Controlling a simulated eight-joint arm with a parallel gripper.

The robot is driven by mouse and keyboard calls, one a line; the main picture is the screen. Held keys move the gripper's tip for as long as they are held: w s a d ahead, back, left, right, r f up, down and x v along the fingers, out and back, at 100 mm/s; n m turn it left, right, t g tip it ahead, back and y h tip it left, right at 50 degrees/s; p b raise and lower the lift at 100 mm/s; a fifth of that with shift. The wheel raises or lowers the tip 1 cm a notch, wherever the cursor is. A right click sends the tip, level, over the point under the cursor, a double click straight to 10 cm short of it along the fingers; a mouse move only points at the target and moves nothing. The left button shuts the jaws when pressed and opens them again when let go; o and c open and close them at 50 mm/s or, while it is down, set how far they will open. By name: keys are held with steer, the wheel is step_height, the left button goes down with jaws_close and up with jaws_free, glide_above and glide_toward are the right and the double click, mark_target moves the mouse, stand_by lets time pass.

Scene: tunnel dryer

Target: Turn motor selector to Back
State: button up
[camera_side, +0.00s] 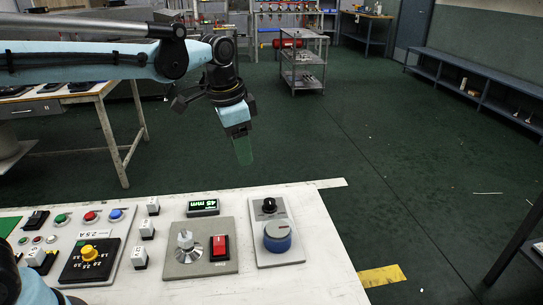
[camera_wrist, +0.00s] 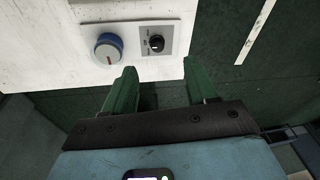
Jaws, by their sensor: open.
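A small black rotary knob (camera_side: 269,205) sits on a grey square at the far end of a pale plate on the white console's right side. It looks like the motor selector, but its labels are too small to read. The knob also shows in the wrist view (camera_wrist: 156,43), just beyond the fingertips. My gripper (camera_side: 243,156) hangs in the air above and beyond the console's far edge. In the wrist view its two green fingers (camera_wrist: 160,72) are spread apart with nothing between them. They do not touch the knob.
A large blue-rimmed dial (camera_side: 277,240) is on the same plate, close to the knob. To the left are a red rocker switch (camera_side: 220,246), a silver knob (camera_side: 186,242), a green display (camera_side: 203,207) and several buttons. The air above the console's right end is free.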

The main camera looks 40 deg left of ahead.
mark_target(269, 201)
steer(key=w+d+f+m+g, duration=0.2)
steer(key=w+d+f+m, duration=0.15)
steer(key=w, duration=0.25)
step_height(269, 201, down, 13)
steer(key=shift+s+a+r, duration=0.15)
steer(key=shift+r, duration=0.05)
stand_by(0.4)
steer(key=c, duration=1.1)
steer(key=shift+o, duration=0.2)
steer(key=shift+n, duration=0.25)
